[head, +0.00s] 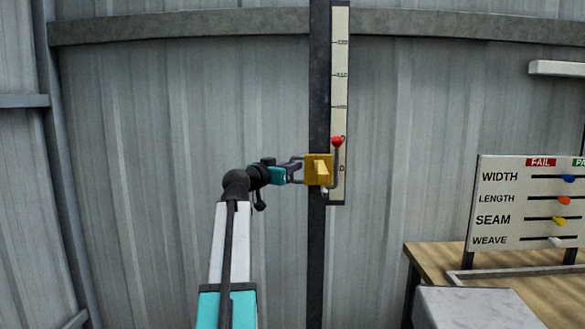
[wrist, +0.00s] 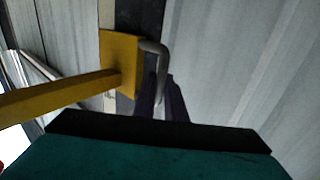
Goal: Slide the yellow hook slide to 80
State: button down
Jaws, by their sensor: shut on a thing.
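The yellow hook slide (head: 319,170) sits on a dark vertical post (head: 318,90) against the corrugated wall. A pale scale strip (head: 340,60) with tick marks runs beside the post; its numbers are too blurred to read surely. A red ball (head: 337,141) on a grey rod stands at the slide's right, in front of the strip's lower part. My gripper (head: 294,172) reaches in from the left and is shut on the slide's grey bent bar. In the wrist view, the dark fingers (wrist: 162,100) close around this bar, beside the yellow block (wrist: 119,60).
A board (head: 500,200) labelled WIDTH, LENGTH, SEAM and WEAVE, with coloured knobs, stands at the right on a wooden table (head: 430,257). A grey block (head: 475,305) is in front of it. The post is clear above the slide, up to the frame's top.

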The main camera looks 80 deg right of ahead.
jog(key=shift+f, duration=0.35)
jog(key=c, duration=2.1)
grip_release()
jog(key=shift+a, duration=0.1)
jog(key=shift+r, duration=0.1)
jog(key=shift+w, duration=0.1)
jog(key=v, duration=1.3)
jog(key=shift+w+a, duration=0.1)
jog(key=shift+a, duration=0.25)
